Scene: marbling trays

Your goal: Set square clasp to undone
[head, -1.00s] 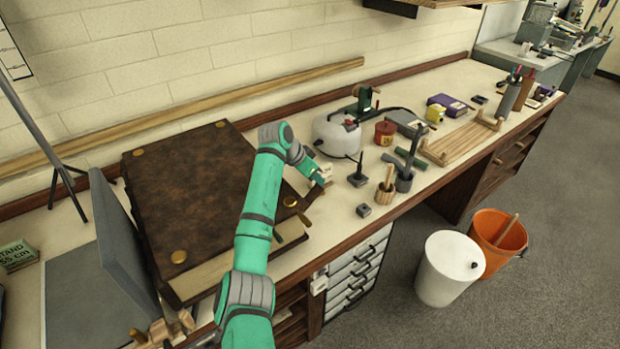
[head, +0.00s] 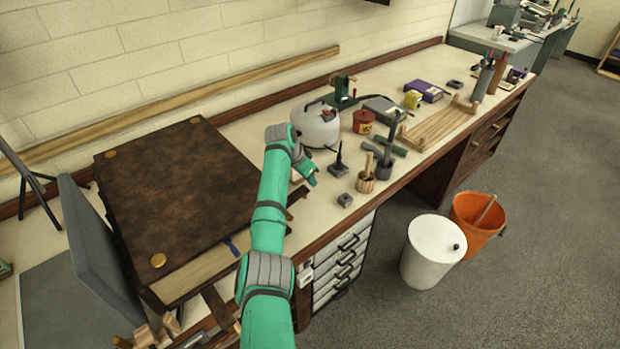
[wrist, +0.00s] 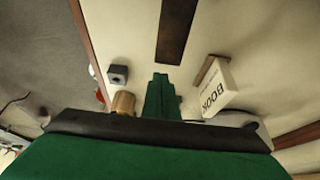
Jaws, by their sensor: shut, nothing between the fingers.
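A large brown book (head: 175,200) with round brass corner studs lies on the bench. A small blue piece (head: 232,248) shows at its front edge, beside my arm. A dark strap-like strip (head: 298,194) sticks out at the book's right, partly behind my arm. A dark brown strip, perhaps the same one, shows in the wrist view (wrist: 177,28), ahead of my fingertips and apart from them. I cannot tell which part is the square clasp or how it is set. My gripper (head: 313,181) is shut and empty above the bench, right of the book; its green fingers show in the wrist view (wrist: 160,80).
A white block marked BOOK (wrist: 212,92) stands close to my fingers. A grey panel (head: 98,245) leans left of the book.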

